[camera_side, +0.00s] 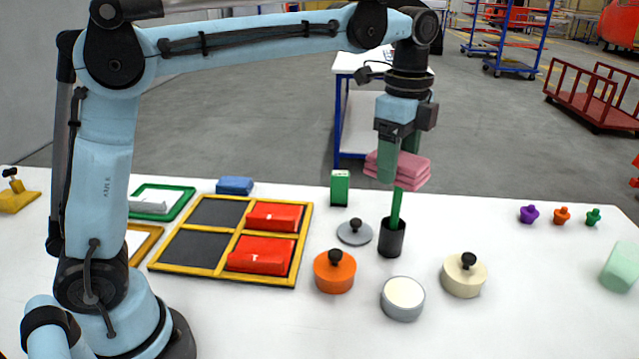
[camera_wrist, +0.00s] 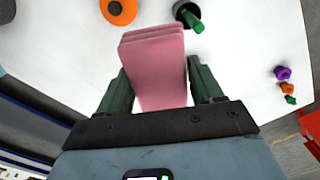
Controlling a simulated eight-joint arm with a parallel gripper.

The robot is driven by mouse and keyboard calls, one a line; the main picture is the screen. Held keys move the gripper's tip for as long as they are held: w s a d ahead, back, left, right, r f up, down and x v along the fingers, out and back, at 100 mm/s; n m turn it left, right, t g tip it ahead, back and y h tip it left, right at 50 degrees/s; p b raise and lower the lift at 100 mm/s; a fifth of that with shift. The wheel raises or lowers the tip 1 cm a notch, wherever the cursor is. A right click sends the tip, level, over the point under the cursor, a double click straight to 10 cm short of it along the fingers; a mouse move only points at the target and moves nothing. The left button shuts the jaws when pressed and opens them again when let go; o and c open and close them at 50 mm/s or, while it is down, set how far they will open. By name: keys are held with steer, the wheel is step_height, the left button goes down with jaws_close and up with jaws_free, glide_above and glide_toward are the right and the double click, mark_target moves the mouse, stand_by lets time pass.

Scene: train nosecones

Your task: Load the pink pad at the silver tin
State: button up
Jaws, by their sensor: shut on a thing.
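The pink pad (camera_side: 410,176) looks like a folded, layered block. My gripper (camera_side: 398,160) is shut on it and holds it in the air above the table, over the dark cup's area. In the wrist view the pink pad (camera_wrist: 155,60) sticks out between the two green fingers of my gripper (camera_wrist: 160,88). The silver tin (camera_side: 402,305) stands near the front of the table, below and in front of the pad, with a pale, knobless top. A grey lid with a black knob (camera_side: 355,234) lies behind it. The silver tin is not clearly visible in the wrist view.
A dark cup (camera_side: 391,243) with a green stick stands under the pad. An orange tin (camera_side: 334,276) and a cream tin (camera_side: 464,280), both lidded, flank the silver tin. A yellow-framed tray (camera_side: 222,276) holds red packs. The table's right middle is mostly clear.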

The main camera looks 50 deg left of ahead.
steer(key=s+d+m, duration=0.2)
steer(key=s+d, duration=0.1)
steer(key=d, duration=0.5)
glide_toward(404, 292)
steer(key=shift+f, duration=2.85)
steer(key=shift+f, duration=0.55)
step_height(404, 292, up, 7)
stand_by(0.9)
